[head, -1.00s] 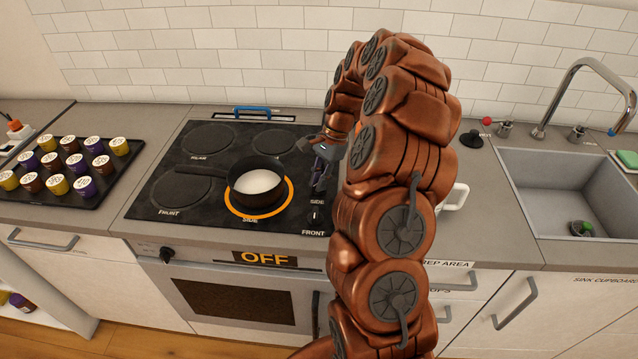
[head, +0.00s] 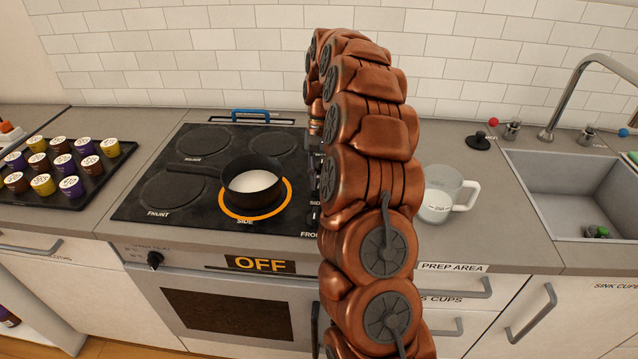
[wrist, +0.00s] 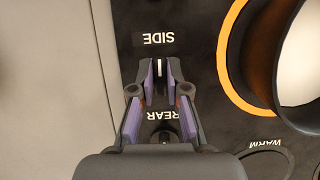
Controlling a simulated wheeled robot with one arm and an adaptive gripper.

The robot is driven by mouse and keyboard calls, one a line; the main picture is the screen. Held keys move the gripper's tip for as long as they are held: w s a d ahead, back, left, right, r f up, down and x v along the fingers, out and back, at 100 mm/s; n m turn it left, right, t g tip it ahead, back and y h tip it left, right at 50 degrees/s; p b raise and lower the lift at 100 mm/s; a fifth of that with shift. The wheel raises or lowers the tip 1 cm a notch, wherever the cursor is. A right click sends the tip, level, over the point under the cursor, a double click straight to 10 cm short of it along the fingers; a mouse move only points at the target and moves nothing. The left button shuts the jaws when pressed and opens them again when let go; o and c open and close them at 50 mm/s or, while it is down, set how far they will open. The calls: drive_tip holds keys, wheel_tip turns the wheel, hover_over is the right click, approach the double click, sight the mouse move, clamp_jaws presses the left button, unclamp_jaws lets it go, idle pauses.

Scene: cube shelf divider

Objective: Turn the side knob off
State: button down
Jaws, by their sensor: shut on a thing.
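The side knob (wrist: 158,69) is a small dark knob with a white line, directly behind the SIDE label (wrist: 158,39) in the wrist view. My gripper (wrist: 159,80) is shut on it, one fingertip on each side. In the head view my arm hides most of the gripper and this knob. The side burner's ring (head: 285,205) shows orange around a dark pot (head: 252,180) of white liquid. An OFF sign (head: 260,264) is on the stove front.
The REAR knob (wrist: 163,137) lies between my finger linkages. Another knob (head: 313,215) sits near the FRONT label. A glass mug (head: 437,205) stands right of my arm. A tray of cups (head: 70,170) is at left, a sink (head: 575,185) at right.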

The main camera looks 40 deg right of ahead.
idle(0.4)
drive_tip(key=c, duration=1.2)
unclamp_jaws()
drive_tip(key=shift+o, duration=0.2)
